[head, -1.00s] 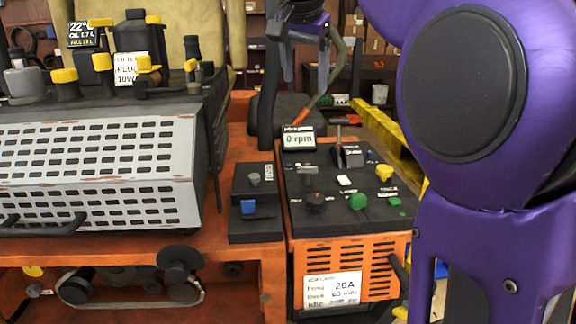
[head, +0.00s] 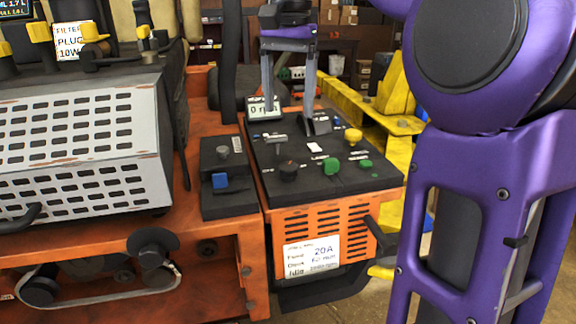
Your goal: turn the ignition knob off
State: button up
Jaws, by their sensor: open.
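The black control panel (head: 325,178) lies on an orange housing with a slotted front. A dark round knob (head: 289,171) sits near its front left, and a grey T-shaped handle (head: 277,138) stands behind it. Their labels are too small to read, so I cannot tell for sure which one is the ignition knob.
Green knobs (head: 331,165), a yellow knob (head: 353,136) and a white button (head: 314,147) crowd the panel. A side box with a blue switch (head: 220,181) adjoins it at left. The slotted grey cover (head: 75,145) stands further left. Yellow beams (head: 385,122) lie behind at right.

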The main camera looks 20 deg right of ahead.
aim_at(289, 166)
notch_tip(289, 166, down, 12)
jog(key=b, duration=0.3)
jog(key=shift+f, duration=0.2)
grip_shut()
